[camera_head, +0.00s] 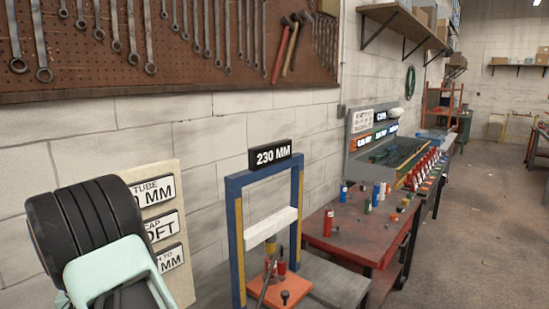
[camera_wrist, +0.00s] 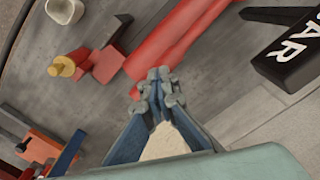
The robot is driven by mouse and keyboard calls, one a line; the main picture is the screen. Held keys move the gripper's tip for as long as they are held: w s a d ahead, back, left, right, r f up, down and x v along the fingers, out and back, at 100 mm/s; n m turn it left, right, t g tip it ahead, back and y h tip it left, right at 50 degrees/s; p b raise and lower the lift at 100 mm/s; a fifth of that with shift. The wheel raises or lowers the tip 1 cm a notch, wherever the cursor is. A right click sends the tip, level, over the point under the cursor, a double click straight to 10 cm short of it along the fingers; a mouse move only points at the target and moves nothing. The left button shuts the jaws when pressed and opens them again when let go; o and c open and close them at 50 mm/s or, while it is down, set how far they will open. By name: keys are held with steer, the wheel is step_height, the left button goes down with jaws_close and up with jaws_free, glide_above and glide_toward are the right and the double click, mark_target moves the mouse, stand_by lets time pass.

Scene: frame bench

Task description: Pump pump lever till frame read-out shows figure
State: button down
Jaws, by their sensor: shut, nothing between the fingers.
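The press-like frame (camera_head: 237,240) has blue and yellow uprights and a white crossbeam (camera_head: 270,229). Its black read-out (camera_head: 270,156) on top shows 230 MM. Below the beam, a thin dark rod (camera_head: 268,279), perhaps the pump lever, stands tilted by an orange-red plate (camera_head: 292,291) and small red cylinders. In the wrist view my gripper (camera_wrist: 158,82) is shut and empty, its fingertips over or near long red cylindrical bodies (camera_wrist: 188,40); contact cannot be told. In the head view my arm is at lower left and my fingertips do not show.
A board of signs (camera_head: 163,226), partly hidden by my arm, stands left of the frame. A red bench (camera_head: 342,242) with several small coloured parts is at right. In the wrist view a black sign ending in "AR" (camera_wrist: 290,50) and a red block (camera_wrist: 110,65) lie near my gripper.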

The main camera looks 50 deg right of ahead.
steer(key=shift+f, duration=0.15)
step_height(320, 180, down, 8)
steer(key=b, duration=0.5)
steer(key=shift+f, duration=0.15)
step_height(320, 180, up, 9)
steer(key=p, duration=0.5)
steer(key=shift+f, duration=0.35)
stand_by(0.6)
step_height(320, 180, down, 8)
steer(key=b, duration=0.5)
steer(key=shift+f, duration=0.15)
steer(key=shift+r+p, duration=2.65)
steer(key=shift+r, duration=1.6)
steer(key=shift+r+p, duration=1.65)
steer(key=shift+r, duration=0.85)
